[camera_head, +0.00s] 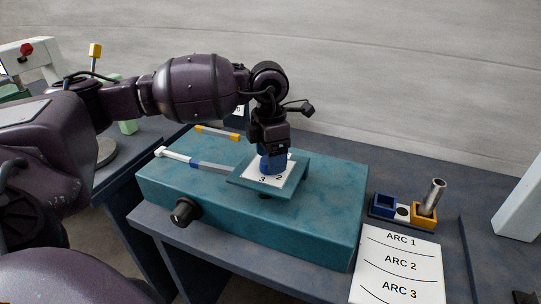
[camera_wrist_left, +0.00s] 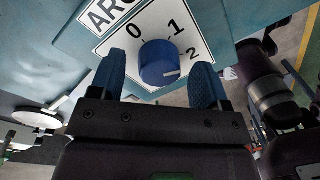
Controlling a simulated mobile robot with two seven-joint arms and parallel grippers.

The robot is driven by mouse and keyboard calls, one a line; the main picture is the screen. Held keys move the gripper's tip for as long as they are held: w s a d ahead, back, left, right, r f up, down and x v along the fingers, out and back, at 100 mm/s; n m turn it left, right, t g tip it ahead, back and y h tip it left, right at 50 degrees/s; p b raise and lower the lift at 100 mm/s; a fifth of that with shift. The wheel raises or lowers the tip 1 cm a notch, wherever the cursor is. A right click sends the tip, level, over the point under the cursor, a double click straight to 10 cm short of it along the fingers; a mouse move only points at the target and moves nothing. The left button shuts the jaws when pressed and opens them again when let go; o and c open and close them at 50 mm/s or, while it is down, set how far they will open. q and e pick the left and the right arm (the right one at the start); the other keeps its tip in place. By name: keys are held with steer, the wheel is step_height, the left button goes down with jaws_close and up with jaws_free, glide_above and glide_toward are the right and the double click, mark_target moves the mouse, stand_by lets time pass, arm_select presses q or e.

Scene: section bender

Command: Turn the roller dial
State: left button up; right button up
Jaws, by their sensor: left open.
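The roller dial is a round blue knob (camera_wrist_left: 160,63) on a white plate with the numbers 0, 1 and 2 in the left wrist view. Its pale mark points to the lower right, below the 2. My left gripper (camera_wrist_left: 158,66) is open, with one blue finger on each side of the knob and gaps visible. In the head view my left gripper (camera_head: 271,160) points down over the tilted dial panel (camera_head: 239,180), where a 3 and a 2 show; the fingers hide the knob. My right gripper is not in view.
The panel stands on a teal machine base (camera_head: 300,226) with a black knob (camera_head: 184,211) at its front. An arc chart (camera_head: 400,262) lies at the lower right. Blue and yellow holders, with a metal cylinder (camera_head: 432,196) in the yellow one, stand behind it.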

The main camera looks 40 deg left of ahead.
arm_select(q)
step_height(320, 180, up, 10)
steer(key=shift+w+a+r+p, duration=0.15)
steer(key=shift+a+r+p, duration=0.1)
steer(key=shift+a+p, duration=0.05)
stand_by(0.7)
